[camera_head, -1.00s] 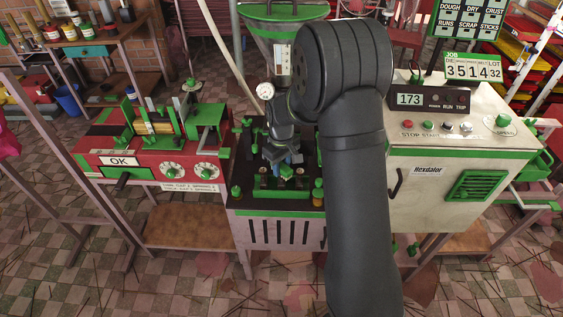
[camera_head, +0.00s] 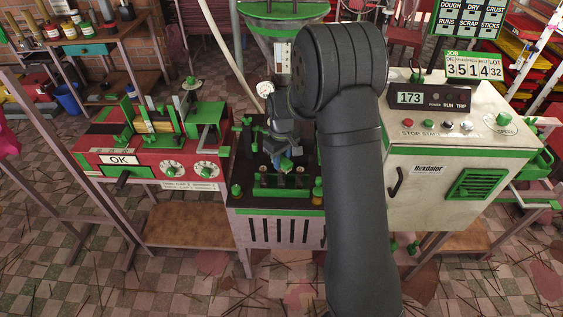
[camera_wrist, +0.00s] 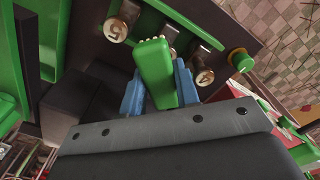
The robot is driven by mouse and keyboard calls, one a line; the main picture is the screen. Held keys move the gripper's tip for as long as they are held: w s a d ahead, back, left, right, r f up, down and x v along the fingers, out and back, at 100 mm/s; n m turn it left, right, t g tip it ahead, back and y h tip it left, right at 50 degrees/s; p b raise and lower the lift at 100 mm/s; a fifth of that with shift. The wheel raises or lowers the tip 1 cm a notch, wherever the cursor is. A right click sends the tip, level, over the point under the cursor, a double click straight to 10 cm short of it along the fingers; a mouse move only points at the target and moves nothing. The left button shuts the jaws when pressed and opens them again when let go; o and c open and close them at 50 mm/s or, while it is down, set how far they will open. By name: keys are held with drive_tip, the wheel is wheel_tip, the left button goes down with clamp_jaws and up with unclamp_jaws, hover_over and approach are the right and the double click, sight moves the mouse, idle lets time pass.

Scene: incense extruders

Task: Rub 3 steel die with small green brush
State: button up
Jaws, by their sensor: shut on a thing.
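My gripper (camera_wrist: 157,92) has blue fingers and is shut on the small green brush (camera_wrist: 156,72) in the wrist view. The brush's pale bristle tips show at its far end, close to the row of steel dies. One steel die marked 5 (camera_wrist: 116,30) is left of the brush. Another steel die (camera_wrist: 204,77) is to its right, and its numeral is hard to read. The brush covers part of the space between them, so contact with a die cannot be told. In the head view my gripper (camera_head: 284,163) is low over the die rack (camera_head: 266,193); the brush is hardly visible there.
A green knob (camera_wrist: 241,60) stands at the rack's end. A red machine with dials (camera_head: 150,155) is on the left, and a cream control cabinet (camera_head: 430,170) on the right. A dial gauge (camera_head: 265,89) rises behind my gripper.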

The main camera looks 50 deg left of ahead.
drive_tip(key=shift+s+d, duration=0.7)
drive_tip(key=shift+s+d+r, duration=0.15)
drive_tip(key=shift+r, duration=0.45)
drive_tip(key=shift+s+d+r, duration=0.1)
drive_tip(key=shift+r, duration=3.35)
drive_tip(key=s+d+f+m, duration=0.2)
drive_tip(key=d+m, duration=0.6)
drive_tip(key=d, duration=0.9)
drive_tip(key=s+d+f+m, duration=0.15)
drive_tip(key=d+m, duration=0.75)
drive_tip(key=d, duration=0.9)
drive_tip(key=w+d+f, duration=0.3)
drive_tip(key=w+d, duration=0.1)
drive_tip(key=w, duration=0.4)
drive_tip(key=w+d+f, duration=0.4)
drive_tip(key=w+d, duration=0.1)
drive_tip(key=w, duration=0.3)
drive_tip(key=w+d+f+m, duration=0.1)
drive_tip(key=w+d+f, duration=0.3)
drive_tip(key=w, duration=0.5)
drive_tip(key=shift+d, duration=0.15)
